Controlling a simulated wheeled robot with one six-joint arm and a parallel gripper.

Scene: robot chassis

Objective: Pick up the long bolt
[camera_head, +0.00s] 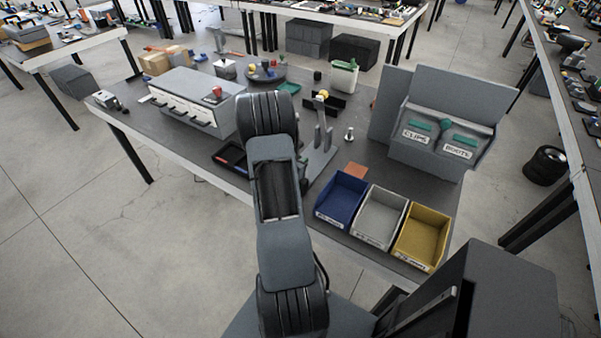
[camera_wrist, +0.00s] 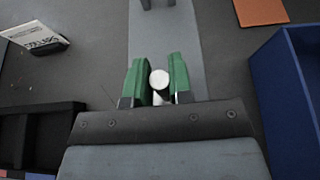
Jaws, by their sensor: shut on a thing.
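My gripper (camera_wrist: 158,62) shows in the wrist view with its two green fingers on either side of a pale, round-ended metal piece. This piece looks like the long bolt (camera_wrist: 160,79), seen end-on, so its length is hidden. The fingers are shut on it, above a grey strip (camera_wrist: 165,35) on the dark bench. In the head view my arm hides nearly all of the gripper and the bolt; only a bit of green shows beside the arm.
Blue (camera_head: 341,198), grey (camera_head: 380,217) and yellow (camera_head: 422,238) bins line the bench's front right. A black tray (camera_wrist: 40,140) lies left of the gripper. A grey drawer unit (camera_head: 195,98) and a labelled clips-and-boots box (camera_head: 440,130) stand farther back. A small metal part (camera_head: 349,134) stands upright.

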